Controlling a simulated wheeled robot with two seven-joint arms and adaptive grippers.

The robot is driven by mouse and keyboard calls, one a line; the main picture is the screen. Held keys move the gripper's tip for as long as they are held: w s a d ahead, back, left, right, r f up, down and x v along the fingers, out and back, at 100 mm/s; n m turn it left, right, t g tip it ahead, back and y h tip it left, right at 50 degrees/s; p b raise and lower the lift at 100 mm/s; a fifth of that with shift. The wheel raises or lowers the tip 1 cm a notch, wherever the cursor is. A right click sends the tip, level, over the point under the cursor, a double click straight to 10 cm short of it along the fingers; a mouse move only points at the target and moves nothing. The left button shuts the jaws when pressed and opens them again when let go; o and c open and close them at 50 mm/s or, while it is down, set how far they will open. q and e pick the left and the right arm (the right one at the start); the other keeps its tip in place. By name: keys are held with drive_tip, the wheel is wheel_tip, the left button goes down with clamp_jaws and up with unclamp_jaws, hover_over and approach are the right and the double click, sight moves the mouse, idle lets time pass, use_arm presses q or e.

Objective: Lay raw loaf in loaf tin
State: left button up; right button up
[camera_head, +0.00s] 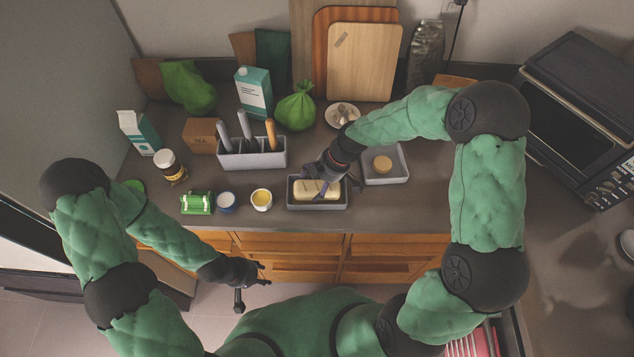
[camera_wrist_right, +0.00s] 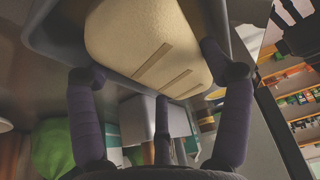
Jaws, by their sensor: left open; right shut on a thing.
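The pale raw loaf (camera_head: 304,190), with slashes on top, lies within the outline of the grey loaf tin (camera_head: 318,207) at the counter's front edge in the head view. My right gripper (camera_head: 330,183) reaches down over it and is shut on the loaf. In the right wrist view the loaf (camera_wrist_right: 150,35) shows between my spread purple fingers (camera_wrist_right: 162,78), with the tin's wall (camera_wrist_right: 45,35) around it. I cannot tell whether the loaf touches the tin's floor. My left gripper (camera_head: 252,285) is open and empty in front of the drawers, below counter height.
A grey tray (camera_head: 398,179) with a round tan item stands just right of the tin. A yellow-filled cup (camera_head: 261,200), a blue-white cup (camera_head: 226,202) and a green item (camera_head: 196,203) stand left. A utensil holder (camera_head: 255,158) is behind. Boards lean at the wall.

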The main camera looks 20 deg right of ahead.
drive_tip(key=shift+s+f, duration=0.1)
drive_tip(key=shift+f, duration=0.05)
idle(0.5)
drive_tip(key=o, duration=1.4)
drive_tip(key=shift+c, duration=0.2)
drive_tip(key=shift+d+r, duration=0.15)
drive_tip(key=shift+r, duration=0.3)
drive_tip(key=v, duration=1.1)
drive_tip(key=shift+r, duration=0.1)
